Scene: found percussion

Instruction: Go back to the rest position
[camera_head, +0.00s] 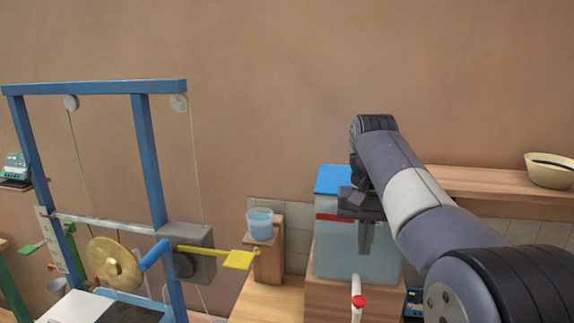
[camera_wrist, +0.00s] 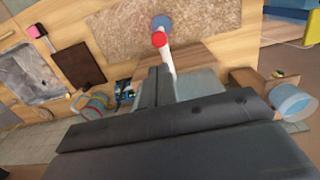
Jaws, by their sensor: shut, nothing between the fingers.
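My gripper (camera_head: 366,238) hangs at the end of my arm, in front of the translucent bluish tank (camera_head: 330,258) in the head view. Its fingers point down and are shut with nothing between them. In the wrist view my gripper (camera_wrist: 158,85) shows dark fingers closed together, close to a white pipe (camera_wrist: 168,62) with a red cap (camera_wrist: 159,40). I cannot tell whether the fingers touch the tank.
A blue frame (camera_head: 148,150) with a brass gong (camera_head: 114,262) and a yellow paddle (camera_head: 238,259) stands at left. A blue cup (camera_head: 260,223) sits on a wooden block beside the tank. A shelf with a bowl (camera_head: 550,170) is at right. The wall above is clear.

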